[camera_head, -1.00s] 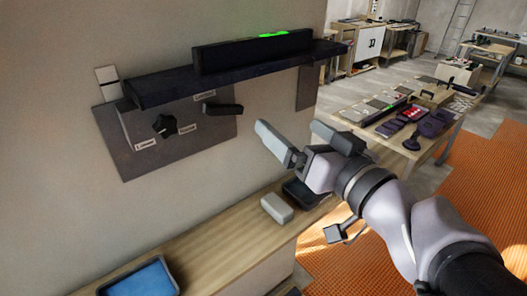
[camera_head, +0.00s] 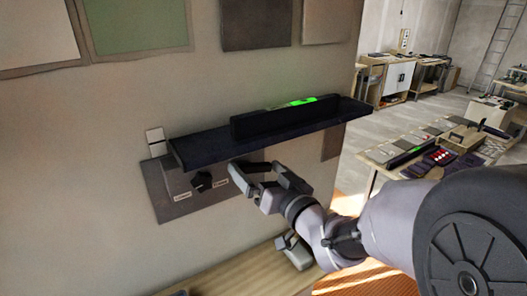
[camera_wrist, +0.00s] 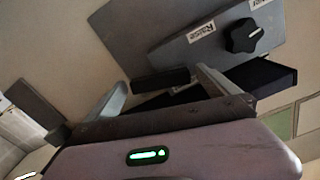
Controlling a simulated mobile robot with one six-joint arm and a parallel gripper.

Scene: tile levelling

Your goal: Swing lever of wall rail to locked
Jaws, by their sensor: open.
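The wall rail (camera_head: 200,157) is a dark shelf fixed to the wall, with a grey panel (camera_head: 165,199) below it. Its lever (camera_head: 251,167) is a short black bar under the shelf, roughly level in the head view. In the wrist view the lever (camera_wrist: 162,78) shows between the fingertips. I cannot tell whether a finger touches the lever. The gripper hides part of the lever and its label.
A black knob (camera_head: 202,181) sits on the panel beside the lever, with a "Raise" label (camera_wrist: 201,32) near it. A black level with a green light (camera_head: 285,117) lies on the shelf, close above my gripper. A wooden bench (camera_head: 235,281) runs below.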

